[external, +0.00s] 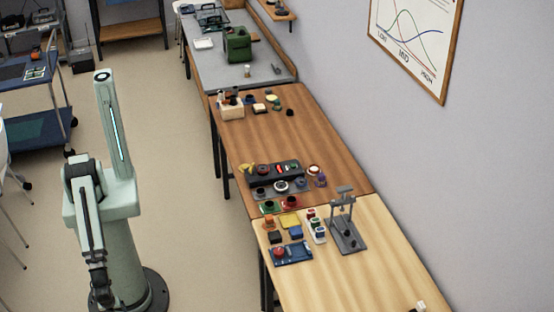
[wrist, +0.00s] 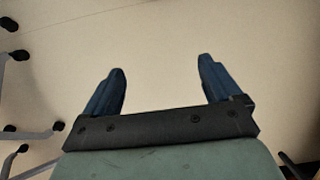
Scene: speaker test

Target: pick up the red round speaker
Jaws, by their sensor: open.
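Several small red items lie on the tables in the external view, too small to tell surely which is the red round speaker. One round red item (external: 279,252) is on a blue tray (external: 297,257) on the light wood table. Another red round item (external: 263,169) is on a dark tray (external: 288,180) on the brown table. My gripper (wrist: 161,66) is open and empty in the wrist view, its two blue fingers wide apart over bare floor. In the external view my arm hangs down at the left, away from the tables.
The light wood table (external: 375,255) also holds a grey stand (external: 346,235) and small blocks. The brown table (external: 315,120) adjoins it, with a grey bench (external: 262,70) beyond. A wall runs along their right. Chair legs (wrist: 30,135) show at left in the wrist view.

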